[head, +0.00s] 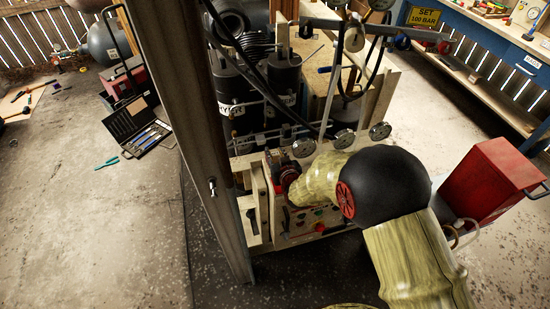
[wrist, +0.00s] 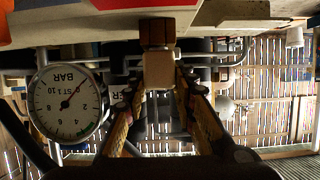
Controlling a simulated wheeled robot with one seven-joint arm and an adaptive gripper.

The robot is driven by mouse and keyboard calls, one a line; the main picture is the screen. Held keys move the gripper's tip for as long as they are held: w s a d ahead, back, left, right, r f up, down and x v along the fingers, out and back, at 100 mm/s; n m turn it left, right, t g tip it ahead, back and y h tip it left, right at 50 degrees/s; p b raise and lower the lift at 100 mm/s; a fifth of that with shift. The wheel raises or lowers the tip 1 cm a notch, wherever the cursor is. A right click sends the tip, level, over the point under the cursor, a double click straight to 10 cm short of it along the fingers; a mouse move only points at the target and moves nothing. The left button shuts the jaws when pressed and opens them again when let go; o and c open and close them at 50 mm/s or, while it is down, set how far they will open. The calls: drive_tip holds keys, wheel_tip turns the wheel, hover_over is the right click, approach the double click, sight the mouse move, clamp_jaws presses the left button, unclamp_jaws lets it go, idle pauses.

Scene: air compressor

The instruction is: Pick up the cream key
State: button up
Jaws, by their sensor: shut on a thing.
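The cream key (wrist: 158,68) shows in the wrist view as a small pale block between my fingertips, with a brown piece (wrist: 157,33) directly above it in the picture. My gripper (wrist: 160,84) is shut on the cream key, one finger on each side. In the head view my gripper (head: 285,178) is at the top of the compressor's control panel (head: 305,217), mostly hidden by my arm, and the key cannot be made out there. I cannot tell whether the key is still seated in the brown piece.
A round BAR gauge (wrist: 68,103) is left of my fingers in the wrist view. In the head view a metal post (head: 190,130) stands close left of the panel. Several gauges (head: 344,139) sit above it. A red box (head: 495,180) is at the right.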

drive_tip(key=c, duration=0.5)
drive_tip(key=shift+o, duration=0.2)
drive_tip(key=shift+r, duration=0.1)
